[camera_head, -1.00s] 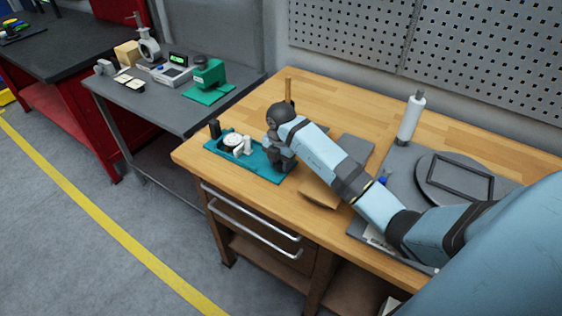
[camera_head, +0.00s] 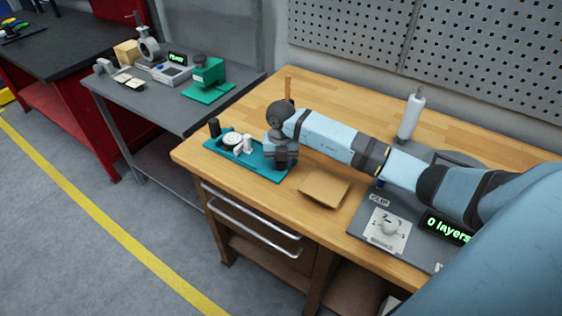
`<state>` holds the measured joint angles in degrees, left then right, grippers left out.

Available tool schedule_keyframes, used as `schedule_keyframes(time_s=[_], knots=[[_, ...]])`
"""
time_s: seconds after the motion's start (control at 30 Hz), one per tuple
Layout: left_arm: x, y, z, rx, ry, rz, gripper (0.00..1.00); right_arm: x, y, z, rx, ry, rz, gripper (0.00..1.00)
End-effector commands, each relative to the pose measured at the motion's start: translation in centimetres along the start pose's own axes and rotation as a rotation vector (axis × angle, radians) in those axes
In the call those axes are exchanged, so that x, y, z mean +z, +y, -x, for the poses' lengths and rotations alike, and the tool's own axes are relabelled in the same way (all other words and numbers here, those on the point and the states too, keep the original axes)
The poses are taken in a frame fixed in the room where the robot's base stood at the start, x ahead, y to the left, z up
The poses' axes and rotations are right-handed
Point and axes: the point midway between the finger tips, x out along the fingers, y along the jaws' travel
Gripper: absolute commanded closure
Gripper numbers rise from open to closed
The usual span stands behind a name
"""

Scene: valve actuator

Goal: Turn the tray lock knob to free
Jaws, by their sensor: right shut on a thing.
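A teal tray (camera_head: 256,169) lies near the left front corner of the wooden bench. It holds a white round part (camera_head: 232,140), a small white upright piece (camera_head: 247,145) and a black post (camera_head: 214,128). My right gripper (camera_head: 281,164) points down at the tray's right end, shut on what appears to be the tray lock knob. The knob itself is hidden by the gripper, so its angle cannot be read. My left gripper is not in view.
A brown pad (camera_head: 323,188) lies right of the tray. A grey panel (camera_head: 357,222) with a white dial (camera_head: 388,228) and a "0 layers" display (camera_head: 447,228) is under my right arm. A white bottle (camera_head: 411,116) and a wooden post (camera_head: 288,88) stand behind.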

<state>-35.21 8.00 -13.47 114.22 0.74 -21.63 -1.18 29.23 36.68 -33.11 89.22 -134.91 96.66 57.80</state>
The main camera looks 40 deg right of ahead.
Motion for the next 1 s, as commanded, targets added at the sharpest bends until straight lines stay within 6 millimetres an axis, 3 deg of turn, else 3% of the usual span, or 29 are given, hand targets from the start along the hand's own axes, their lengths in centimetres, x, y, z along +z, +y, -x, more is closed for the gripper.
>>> schedule_keyframes(time_s=[0.6,1.0], knots=[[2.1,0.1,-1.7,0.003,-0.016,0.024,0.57,0.1,0.0,-0.1,0.000,-0.004,0.577,0.89],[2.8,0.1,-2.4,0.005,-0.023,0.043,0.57,0.0,0.1,-0.1,0.001,-0.003,0.842,0.89]])
